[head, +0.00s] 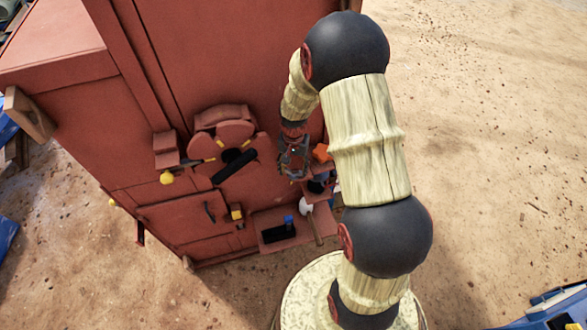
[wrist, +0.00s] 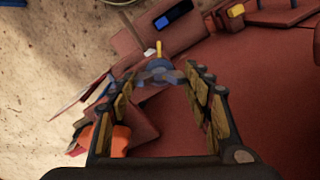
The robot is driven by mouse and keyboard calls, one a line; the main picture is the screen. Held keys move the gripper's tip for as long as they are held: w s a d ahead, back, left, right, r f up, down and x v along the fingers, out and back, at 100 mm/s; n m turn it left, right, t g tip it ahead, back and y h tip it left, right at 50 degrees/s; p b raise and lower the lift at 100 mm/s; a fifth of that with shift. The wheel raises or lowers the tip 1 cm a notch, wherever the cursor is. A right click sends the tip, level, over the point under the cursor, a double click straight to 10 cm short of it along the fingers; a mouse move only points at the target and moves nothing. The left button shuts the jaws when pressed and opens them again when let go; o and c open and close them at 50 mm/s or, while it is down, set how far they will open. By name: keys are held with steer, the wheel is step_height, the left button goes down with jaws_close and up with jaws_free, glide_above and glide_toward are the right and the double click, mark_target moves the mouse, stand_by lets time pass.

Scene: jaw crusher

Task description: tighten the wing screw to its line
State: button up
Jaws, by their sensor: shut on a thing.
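The wing screw (wrist: 164,66) shows in the wrist view as a blue-grey part between my fingertips. My gripper (wrist: 162,76) is shut on its wings, one finger on each side. A short yellow mark (wrist: 158,48) stands just beyond the screw; I cannot tell how the wings line up with it. In the head view my gripper (head: 298,168) is at the right side of the red machine front, and a dark blue part (head: 318,184) shows just below it, partly hidden by the fingers and shelf parts.
The red machine (head: 110,130) fills the left and middle. An orange part (head: 321,152) sits close beside my gripper, also in the wrist view (wrist: 121,138). Below is a red tray (head: 265,247) with a blue-topped item (head: 288,220). Open sandy ground lies right.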

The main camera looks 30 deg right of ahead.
mark_target(294, 170)
stand_by(0.3)
steer(key=o, duration=1.1)
steer(key=shift+o, duration=0.3)
step_height(294, 170, up, 12)
steer(key=shift+s, duration=0.1)
